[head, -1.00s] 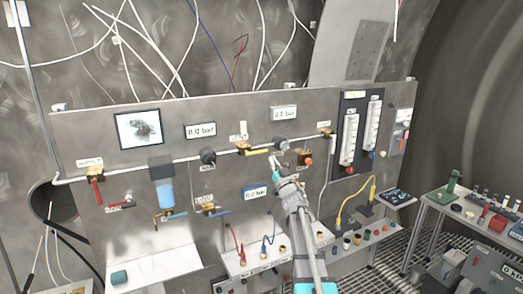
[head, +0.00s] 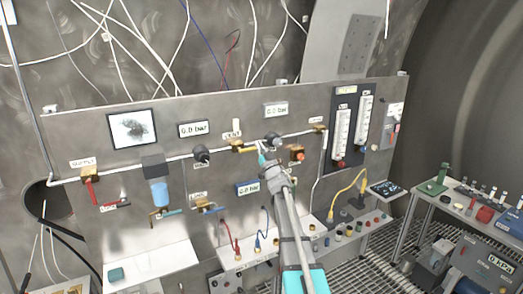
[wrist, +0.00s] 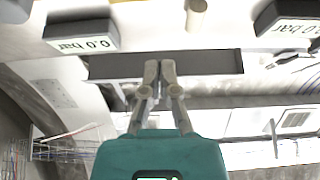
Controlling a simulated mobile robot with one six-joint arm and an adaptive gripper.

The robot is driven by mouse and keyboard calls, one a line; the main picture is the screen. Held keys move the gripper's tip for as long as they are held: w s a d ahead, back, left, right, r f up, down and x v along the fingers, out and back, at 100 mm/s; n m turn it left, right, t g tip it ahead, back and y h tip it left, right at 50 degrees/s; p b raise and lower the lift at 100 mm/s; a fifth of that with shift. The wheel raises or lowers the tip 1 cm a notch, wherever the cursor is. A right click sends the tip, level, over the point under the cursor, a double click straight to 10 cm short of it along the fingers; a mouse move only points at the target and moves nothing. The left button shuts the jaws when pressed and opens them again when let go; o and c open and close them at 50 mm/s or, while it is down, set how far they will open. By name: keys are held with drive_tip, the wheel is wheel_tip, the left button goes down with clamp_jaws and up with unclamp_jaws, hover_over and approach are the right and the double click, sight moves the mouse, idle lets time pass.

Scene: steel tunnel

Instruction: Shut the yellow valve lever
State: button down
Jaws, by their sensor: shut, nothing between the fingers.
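The yellow valve lever (head: 248,149) lies roughly level, pointing right from a brass valve on the white pipe of the steel panel (head: 300,105). My gripper (head: 261,150) is in front of the panel, its tip just right of the lever's free end in the head view. Whether they touch cannot be told. In the wrist view my gripper (wrist: 160,68) shows two grey fingers shut together with nothing between them. I cannot make out the lever for certain in the wrist view.
A black round fitting (head: 201,154) and an orange-knobbed valve (head: 297,153) flank the lever. A shelf (head: 245,257) with hoses is below.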

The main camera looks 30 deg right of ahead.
sight(255, 148)
drive_tip(key=shift+w+f+b, duration=0.6)
drive_tip(key=shift+w+b, duration=0.1)
drive_tip(key=shift+w, duration=0.25)
drive_tip(key=shift+w+f+b, duration=0.55)
drive_tip(key=shift+w+b, duration=0.1)
drive_tip(key=shift+w, duration=0.25)
